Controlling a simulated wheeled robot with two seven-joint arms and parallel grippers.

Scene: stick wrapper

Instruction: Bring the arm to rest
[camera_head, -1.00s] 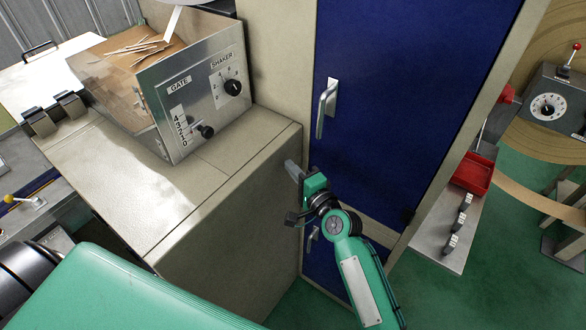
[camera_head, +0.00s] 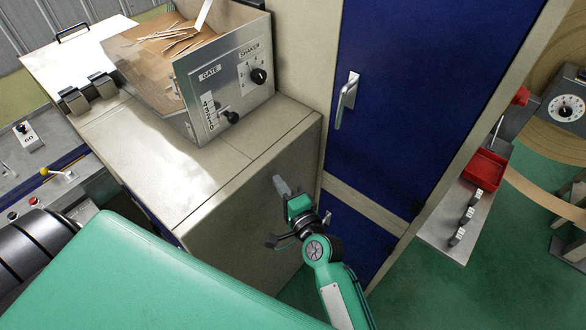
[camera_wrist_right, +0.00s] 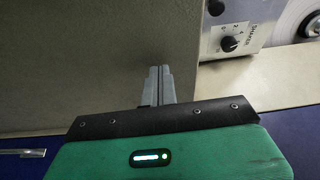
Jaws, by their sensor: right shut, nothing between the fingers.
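My right arm, green and black, comes up from the bottom of the head view. Its right gripper (camera_head: 281,186) points up and left in front of the beige machine housing (camera_head: 262,200), and I cannot tell how far apart the two are. In the right wrist view the gripper's two grey fingers (camera_wrist_right: 159,82) lie side by side, shut, with nothing between them. My left gripper does not show in either view.
A hopper box (camera_head: 232,92) with GATE and SHAKER controls holds wooden sticks on top of the housing. A blue cabinet door (camera_head: 385,90) with a metal handle (camera_head: 347,98) stands right of the gripper. A red tray (camera_head: 484,168) lies on a grey shelf. Green floor shows lower right.

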